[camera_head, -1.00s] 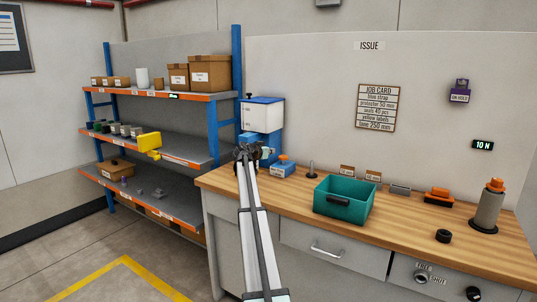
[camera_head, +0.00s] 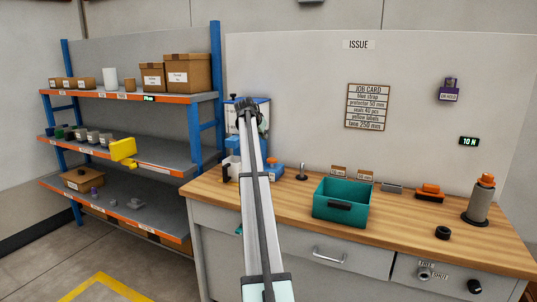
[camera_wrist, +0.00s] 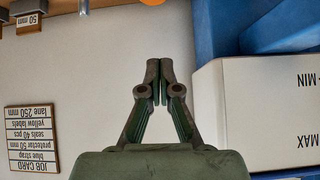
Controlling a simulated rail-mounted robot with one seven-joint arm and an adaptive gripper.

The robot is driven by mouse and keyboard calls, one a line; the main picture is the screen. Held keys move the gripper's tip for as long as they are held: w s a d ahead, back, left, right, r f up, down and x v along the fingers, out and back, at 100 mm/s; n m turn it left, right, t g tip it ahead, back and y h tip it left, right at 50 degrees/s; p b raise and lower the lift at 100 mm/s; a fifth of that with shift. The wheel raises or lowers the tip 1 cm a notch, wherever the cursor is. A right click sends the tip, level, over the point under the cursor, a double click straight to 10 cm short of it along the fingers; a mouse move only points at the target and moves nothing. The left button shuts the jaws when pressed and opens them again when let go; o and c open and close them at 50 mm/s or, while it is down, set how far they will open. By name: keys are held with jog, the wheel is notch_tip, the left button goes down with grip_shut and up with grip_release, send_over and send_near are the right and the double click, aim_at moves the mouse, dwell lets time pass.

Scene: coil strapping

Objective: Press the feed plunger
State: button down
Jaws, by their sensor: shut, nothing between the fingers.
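The dispenser, with a white body (camera_head: 263,112) and blue lower parts, stands at the bench's left end, partly hidden behind my arm. In the wrist view, which is upside down, its white panel (camera_wrist: 270,115) reads MIN and MAX, with blue parts (camera_wrist: 285,30) beyond. A small dark knob (camera_head: 233,96) shows at its top left; I cannot tell for sure that it is the feed plunger. My gripper (camera_head: 248,102) is in front of the dispenser's upper part in the head view. In the wrist view its fingers (camera_wrist: 158,65) are shut and empty, beside the white panel with a visible gap.
The shelf rack (camera_head: 100,100) with boxes stands left. The job card (camera_head: 367,107) hangs behind.

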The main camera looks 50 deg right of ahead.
jog(key=shift+s+a+f+n, duration=0.2)
jog(key=shift+s+f+n, duration=0.05)
jog(key=shift+f+n, duration=0.05)
send_over(270, 160)
notch_tip(270, 160, down, 7)
jog(key=shift+d+r, duration=0.1)
notch_tip(270, 160, down, 3)
jog(key=shift+r, duration=0.2)
jog(key=shift+f, duration=0.85)
